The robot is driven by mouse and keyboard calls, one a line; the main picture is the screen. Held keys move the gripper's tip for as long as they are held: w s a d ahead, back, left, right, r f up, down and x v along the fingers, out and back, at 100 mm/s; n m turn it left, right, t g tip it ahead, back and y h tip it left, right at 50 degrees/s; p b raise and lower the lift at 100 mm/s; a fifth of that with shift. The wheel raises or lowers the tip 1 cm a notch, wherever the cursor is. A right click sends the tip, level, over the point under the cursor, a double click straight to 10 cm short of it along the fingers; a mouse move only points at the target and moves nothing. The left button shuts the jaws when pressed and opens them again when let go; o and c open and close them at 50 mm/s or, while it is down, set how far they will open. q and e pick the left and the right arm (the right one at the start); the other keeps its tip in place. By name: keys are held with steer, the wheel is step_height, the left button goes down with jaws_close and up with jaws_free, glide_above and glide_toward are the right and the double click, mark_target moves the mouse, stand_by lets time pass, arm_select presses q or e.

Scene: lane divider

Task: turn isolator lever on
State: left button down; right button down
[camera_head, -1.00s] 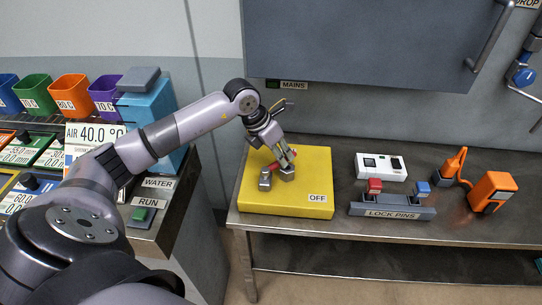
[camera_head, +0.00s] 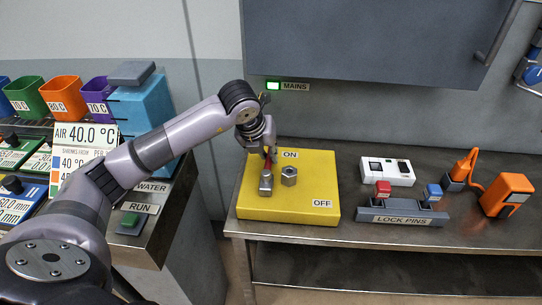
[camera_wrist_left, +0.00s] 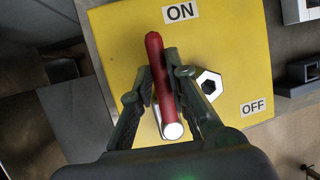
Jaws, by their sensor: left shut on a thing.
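The isolator is a yellow plate (camera_head: 315,187) on the metal bench, marked ON at its far side and OFF at its near right. Its red lever (camera_wrist_left: 156,75) shows in the left wrist view between the fingers, pointing toward the ON side. A grey pivot post (camera_head: 266,182) and a grey hex stud (camera_head: 289,176) stand on the plate. My left gripper (camera_head: 269,150) is shut on the red lever; the wrist view shows its two dark fingers (camera_wrist_left: 160,75) on either side of it. My right gripper is not in view.
The MAINS lamp (camera_head: 273,85) glows green under the grey cabinet (camera_head: 380,40). Right of the plate are a white switch box (camera_head: 387,171), the LOCK PINS holder (camera_head: 395,214) with a red and a blue pin, and an orange device (camera_head: 508,194). Coloured bins stand left.

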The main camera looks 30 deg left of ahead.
arm_select(q)
steer(key=shift+a+n, duration=0.15)
steer(key=shift+n, duration=0.15)
steer(key=c, duration=1.5)
jaws_free()
steer(key=shift+s, duration=0.1)
steer(key=shift+c, duration=0.2)
steer(key=shift+r, duration=0.3)
steer(key=v, duration=1.1)
steer(key=shift+s, duration=0.2)
steer(key=shift+r, duration=0.1)
